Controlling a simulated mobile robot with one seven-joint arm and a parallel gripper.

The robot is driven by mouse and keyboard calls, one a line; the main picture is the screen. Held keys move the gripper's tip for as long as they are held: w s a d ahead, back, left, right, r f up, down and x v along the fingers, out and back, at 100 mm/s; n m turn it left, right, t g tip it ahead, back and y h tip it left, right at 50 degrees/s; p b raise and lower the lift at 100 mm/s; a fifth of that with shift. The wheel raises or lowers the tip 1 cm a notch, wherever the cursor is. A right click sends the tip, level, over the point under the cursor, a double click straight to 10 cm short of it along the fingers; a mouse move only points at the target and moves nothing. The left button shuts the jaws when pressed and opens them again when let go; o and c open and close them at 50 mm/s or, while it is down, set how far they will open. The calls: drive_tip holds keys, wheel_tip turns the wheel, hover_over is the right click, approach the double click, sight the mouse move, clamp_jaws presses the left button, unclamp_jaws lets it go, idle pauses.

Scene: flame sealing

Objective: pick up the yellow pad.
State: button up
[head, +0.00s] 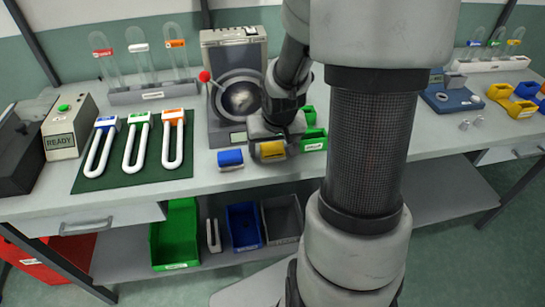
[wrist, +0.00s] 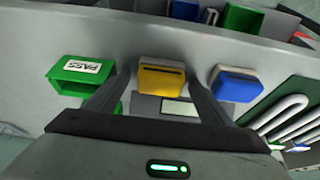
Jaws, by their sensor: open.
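The yellow pad (head: 272,150) sits near the front edge of the bench, between a blue pad (head: 230,158) and green bins (head: 313,140). It also shows in the wrist view (wrist: 161,80), centred ahead of my gripper. My gripper (wrist: 156,88) is open, with one finger toward each side of the yellow pad. No contact shows. In the head view my gripper (head: 268,130) is just behind and above the pad, and its fingers are mostly hidden.
The blue pad (wrist: 238,83) and a green bin marked PASS (wrist: 83,76) flank the yellow pad closely. A grey machine with a round face (head: 238,100) stands behind. A green mat (head: 88,183) with three U-shaped tubes lies to the left.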

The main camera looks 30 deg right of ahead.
sight(273, 146)
drive_tip(key=shift+r, duration=0.1)
drive_tip(key=c, duration=1.2)
drive_tip(key=shift+o, duration=0.2)
wheel_tip(273, 146, up, 10)
drive_tip(key=p, duration=0.2)
drive_tip(key=shift+p, duration=0.4)
